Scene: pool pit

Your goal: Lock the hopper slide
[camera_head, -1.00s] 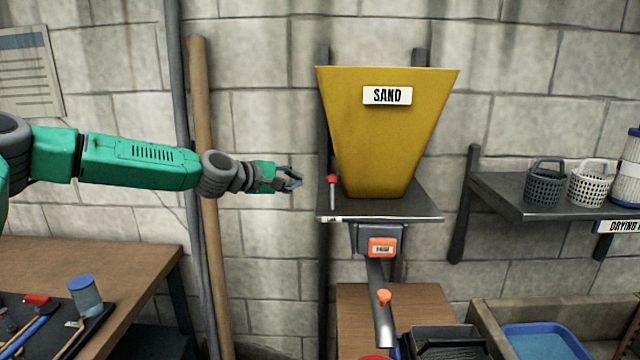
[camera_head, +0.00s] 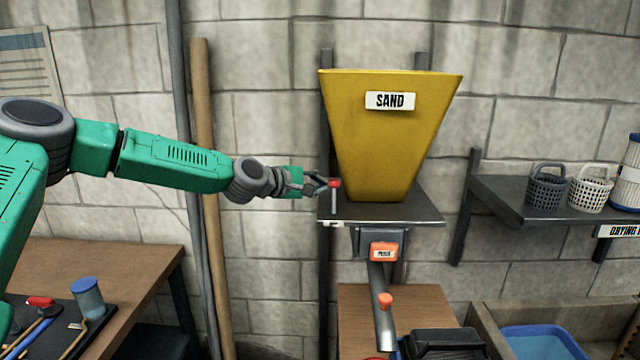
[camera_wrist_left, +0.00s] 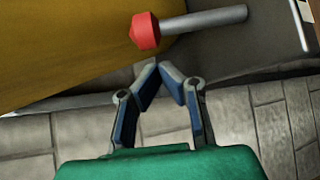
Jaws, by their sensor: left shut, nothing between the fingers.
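The yellow hopper (camera_head: 390,140), labelled SAND, stands on a dark metal shelf (camera_head: 420,212) against the wall. A grey pin with a red knob (camera_head: 335,183) stands upright at the shelf's left end, beside the hopper. My left gripper (camera_head: 328,185) is shut and empty right by the red knob. In the left wrist view the closed fingertips (camera_wrist_left: 168,68) are just short of the red knob (camera_wrist_left: 145,31), with a small gap in the picture. An orange labelled block (camera_head: 384,252) sits under the shelf, above a grey chute with an orange knob (camera_head: 385,300). My right gripper does not show.
A brown table (camera_head: 120,262) with a tool tray and a blue cup (camera_head: 87,297) is at lower left. A wooden pole (camera_head: 205,150) leans on the wall behind my arm. A shelf (camera_head: 510,205) with baskets is at right.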

